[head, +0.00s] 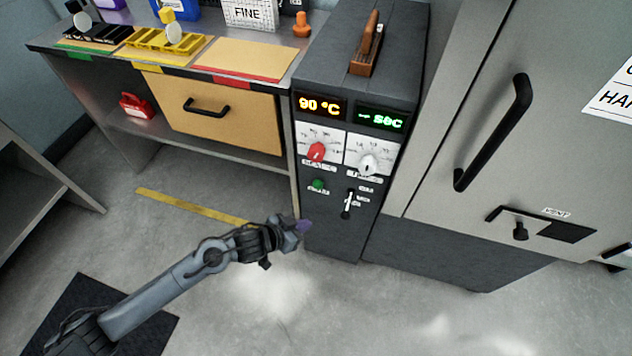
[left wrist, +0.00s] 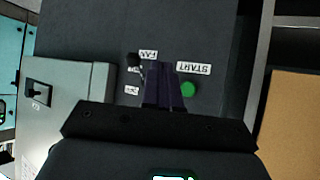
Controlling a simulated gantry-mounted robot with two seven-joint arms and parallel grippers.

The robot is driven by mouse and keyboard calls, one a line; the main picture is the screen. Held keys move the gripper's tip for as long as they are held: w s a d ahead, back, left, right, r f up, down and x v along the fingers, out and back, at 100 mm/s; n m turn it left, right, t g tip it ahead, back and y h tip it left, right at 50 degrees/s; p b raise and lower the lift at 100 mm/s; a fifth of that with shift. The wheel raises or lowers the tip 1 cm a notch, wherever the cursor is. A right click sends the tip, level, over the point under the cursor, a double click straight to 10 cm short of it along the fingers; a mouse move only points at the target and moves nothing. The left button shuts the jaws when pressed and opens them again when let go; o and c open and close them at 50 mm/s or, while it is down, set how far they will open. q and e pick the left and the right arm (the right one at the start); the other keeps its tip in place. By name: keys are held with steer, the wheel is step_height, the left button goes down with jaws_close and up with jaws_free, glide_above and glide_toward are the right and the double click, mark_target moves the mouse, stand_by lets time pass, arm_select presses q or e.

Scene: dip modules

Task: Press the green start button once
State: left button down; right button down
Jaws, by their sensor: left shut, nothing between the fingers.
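The green start button (head: 318,185) is on the front of the dark control cabinet (head: 330,235), below the red knob. It also shows in the left wrist view (left wrist: 188,89), beside a START label (left wrist: 194,68) that appears upside down. My left gripper (head: 304,227) is in front of the cabinet, lower than the button and slightly left of it in the head view. In the left wrist view its purple fingers (left wrist: 163,88) are together and empty, just left of the button. I cannot tell whether the fingertips touch the panel. My right gripper is not in view.
A red knob (head: 316,151), a white knob (head: 367,163) and a black lever switch (head: 347,205) are on the same panel. Displays read 90 °C and "-- sec". A bench with a drawer (head: 225,125) stands left; a large grey door (head: 480,110) is right.

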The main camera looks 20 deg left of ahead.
mark_target(318, 184)
arm_select(q)
steer(key=shift+w+a+r, duration=0.15)
steer(key=shift+a+r, duration=0.15)
steer(key=shift+r, duration=0.15)
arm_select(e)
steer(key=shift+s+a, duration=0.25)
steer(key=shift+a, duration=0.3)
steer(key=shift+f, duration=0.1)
